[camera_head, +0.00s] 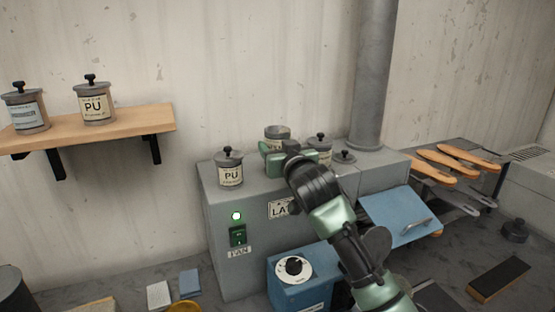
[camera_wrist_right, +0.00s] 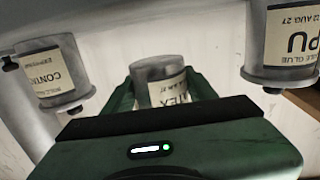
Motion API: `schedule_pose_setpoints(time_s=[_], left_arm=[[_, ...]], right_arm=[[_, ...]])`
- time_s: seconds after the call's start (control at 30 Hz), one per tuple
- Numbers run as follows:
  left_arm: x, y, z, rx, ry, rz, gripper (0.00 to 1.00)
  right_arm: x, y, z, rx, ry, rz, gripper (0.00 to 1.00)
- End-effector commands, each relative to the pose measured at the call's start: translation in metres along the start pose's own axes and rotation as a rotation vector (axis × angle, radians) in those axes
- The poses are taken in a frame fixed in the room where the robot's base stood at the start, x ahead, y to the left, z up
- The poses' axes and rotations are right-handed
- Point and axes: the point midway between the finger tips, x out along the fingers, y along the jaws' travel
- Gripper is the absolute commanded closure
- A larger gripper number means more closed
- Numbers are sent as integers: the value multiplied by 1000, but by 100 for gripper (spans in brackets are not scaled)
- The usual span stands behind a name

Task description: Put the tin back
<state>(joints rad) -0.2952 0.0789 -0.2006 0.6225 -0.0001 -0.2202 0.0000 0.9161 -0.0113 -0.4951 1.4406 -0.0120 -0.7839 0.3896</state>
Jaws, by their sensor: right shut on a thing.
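My right gripper (camera_head: 289,153) is shut on a grey tin (camera_head: 277,131) with a cream label, at the top of the grey cabinet. In the right wrist view the held tin (camera_wrist_right: 160,70) sits between the green fingers (camera_wrist_right: 163,92), and its label partly reads "TEX". I cannot tell whether its base touches the cabinet top. No knob shows on it in the head view. A lid with a black knob (camera_head: 344,157) lies on the cabinet to the right. My left gripper is not in view.
The cabinet (camera_head: 225,255) also carries a PU tin (camera_head: 230,170) at left and another knobbed tin (camera_head: 320,144) close right of the held tin. A wooden shelf (camera_head: 140,121) bears two tins. A grey pipe (camera_head: 372,75) rises behind. Orange soles (camera_head: 468,155) lie at right.

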Motion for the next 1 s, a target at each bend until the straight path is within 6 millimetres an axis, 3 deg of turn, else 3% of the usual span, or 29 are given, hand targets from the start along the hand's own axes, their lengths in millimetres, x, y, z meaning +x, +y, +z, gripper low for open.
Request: schedule_pose_setpoints(time_s=[0.33,0.77,0.8,0.87,1.0], left_arm=[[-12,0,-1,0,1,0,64],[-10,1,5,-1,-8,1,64],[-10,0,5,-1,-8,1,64],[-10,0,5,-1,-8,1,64],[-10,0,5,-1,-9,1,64]], right_arm=[[2,0,39,-1,2,0,100],[2,0,47,0,4,-1,100],[2,0,48,0,0,0,38],[2,0,48,-1,0,0,22],[2,0,48,0,0,0,22]])
